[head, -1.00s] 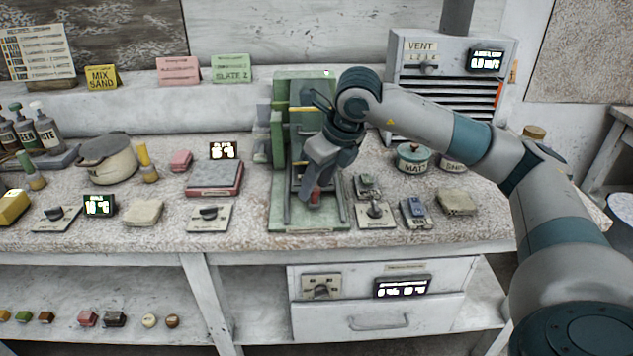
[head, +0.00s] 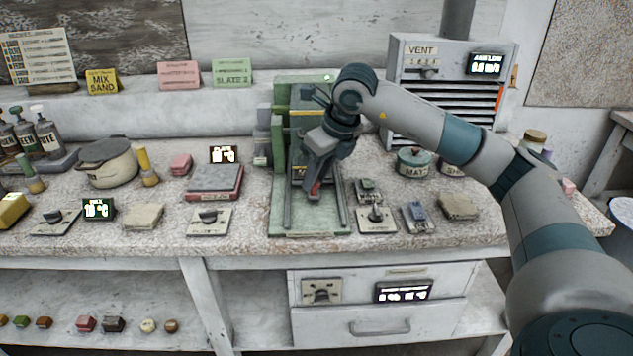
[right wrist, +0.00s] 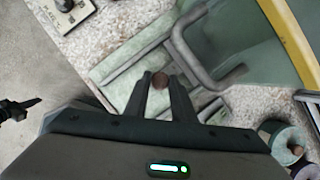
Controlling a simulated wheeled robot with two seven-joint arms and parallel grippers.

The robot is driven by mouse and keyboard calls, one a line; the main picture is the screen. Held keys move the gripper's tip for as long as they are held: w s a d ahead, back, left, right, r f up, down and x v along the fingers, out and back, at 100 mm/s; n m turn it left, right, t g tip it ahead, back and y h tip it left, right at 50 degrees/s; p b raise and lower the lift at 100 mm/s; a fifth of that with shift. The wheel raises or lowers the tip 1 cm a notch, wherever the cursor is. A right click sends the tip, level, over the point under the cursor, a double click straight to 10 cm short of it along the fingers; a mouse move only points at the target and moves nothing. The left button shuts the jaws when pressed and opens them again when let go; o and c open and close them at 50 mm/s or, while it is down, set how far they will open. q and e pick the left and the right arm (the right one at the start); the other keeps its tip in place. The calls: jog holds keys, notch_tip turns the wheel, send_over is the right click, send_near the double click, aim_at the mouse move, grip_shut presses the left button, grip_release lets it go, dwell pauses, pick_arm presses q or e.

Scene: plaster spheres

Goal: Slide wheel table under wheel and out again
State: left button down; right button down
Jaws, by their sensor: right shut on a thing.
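The green grinding machine (head: 281,120) stands at the middle of the bench. A flat pale green base with two dark rails (head: 343,208) runs forward from it. My right gripper (head: 315,186) reaches down over these rails. It is shut on a small red-brown knob, which shows between the fingertips in the right wrist view (right wrist: 160,80). A grey bent bar (right wrist: 205,70) lies beside the fingers there. The wheel and most of the wheel table are hidden behind my right arm or too unclear to make out. A dark pointed shape at the wrist view's left edge may be my left gripper.
Small control plates with a lever (head: 376,214) and a blue switch (head: 417,214) sit right of the base. A red-edged block (head: 214,182) and a knob plate (head: 209,218) sit left. The vent box (head: 440,90) stands behind right.

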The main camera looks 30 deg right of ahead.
jog(key=c, duration=1.5)
grip_release()
jog(key=shift+c, duration=0.2)
jog(key=shift+r, duration=0.2)
jog(key=v, duration=1.7)
jog(key=shift+s, duration=0.25)
